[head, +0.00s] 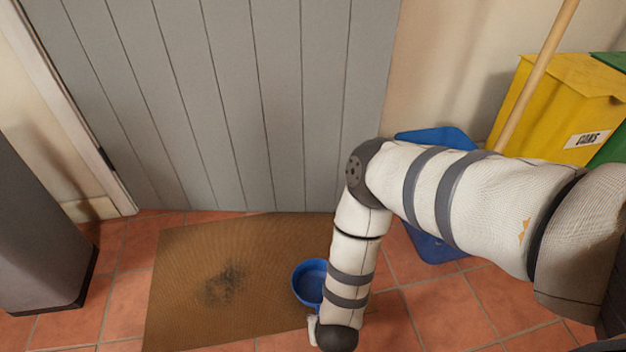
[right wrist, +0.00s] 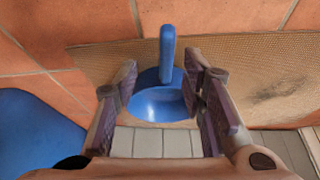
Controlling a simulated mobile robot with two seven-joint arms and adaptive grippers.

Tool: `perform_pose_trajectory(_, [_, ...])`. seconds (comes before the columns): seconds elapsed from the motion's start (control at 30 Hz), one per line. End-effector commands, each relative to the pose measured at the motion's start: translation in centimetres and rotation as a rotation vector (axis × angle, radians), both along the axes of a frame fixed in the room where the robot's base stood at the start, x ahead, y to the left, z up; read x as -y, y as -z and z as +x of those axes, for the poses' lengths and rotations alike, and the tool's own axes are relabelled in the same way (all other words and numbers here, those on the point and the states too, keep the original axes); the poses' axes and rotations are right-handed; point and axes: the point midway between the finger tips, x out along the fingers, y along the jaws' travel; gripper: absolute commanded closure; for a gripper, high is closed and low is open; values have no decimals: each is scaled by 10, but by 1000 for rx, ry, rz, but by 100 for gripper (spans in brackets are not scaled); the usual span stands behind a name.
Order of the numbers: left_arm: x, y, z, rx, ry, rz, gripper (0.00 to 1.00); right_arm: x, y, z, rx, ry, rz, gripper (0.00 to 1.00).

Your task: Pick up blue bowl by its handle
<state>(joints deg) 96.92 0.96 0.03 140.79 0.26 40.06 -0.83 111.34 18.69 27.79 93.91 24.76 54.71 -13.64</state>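The blue bowl (head: 308,283) sits on the brown doormat (head: 195,270), partly hidden behind my right arm in the head view. In the right wrist view the bowl (right wrist: 155,105) shows ahead of my right gripper (right wrist: 162,68). The bowl's upright blue handle (right wrist: 167,50) shows between the two fingers. The fingers are spread apart, with a gap on each side of the handle in the picture. I cannot tell how far the handle is from them in depth. My right gripper is mostly hidden by the arm in the head view. My left gripper is not in view.
A grey plank door (head: 250,100) stands behind the mat. A blue object (head: 437,245) is behind my right arm, beside a wooden pole (head: 538,75) and a yellow bin (head: 565,95). A grey block (head: 35,220) stands at left. Terracotta floor is clear at lower right.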

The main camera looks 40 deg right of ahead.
Motion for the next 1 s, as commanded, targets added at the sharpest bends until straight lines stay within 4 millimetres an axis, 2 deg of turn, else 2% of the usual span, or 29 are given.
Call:
perform_pose_trajectory(0.17, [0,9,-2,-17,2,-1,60,2,18,6,-2,0,2,62])
perform_pose_trajectory(0.37, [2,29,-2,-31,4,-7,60,6,53,20,-2,1,1,62])
perform_pose_trajectory(0.57, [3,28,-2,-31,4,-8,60,7,54,23,0,-1,1,62])
perform_pose_trajectory(0.6, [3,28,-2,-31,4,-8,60,7,54,23,0,-2,2,65])
perform_pose_trajectory(0.77, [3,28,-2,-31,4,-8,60,7,53,22,0,-1,1,100])
perform_pose_trajectory(1.0, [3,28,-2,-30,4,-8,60,7,53,23,0,-1,1,100])
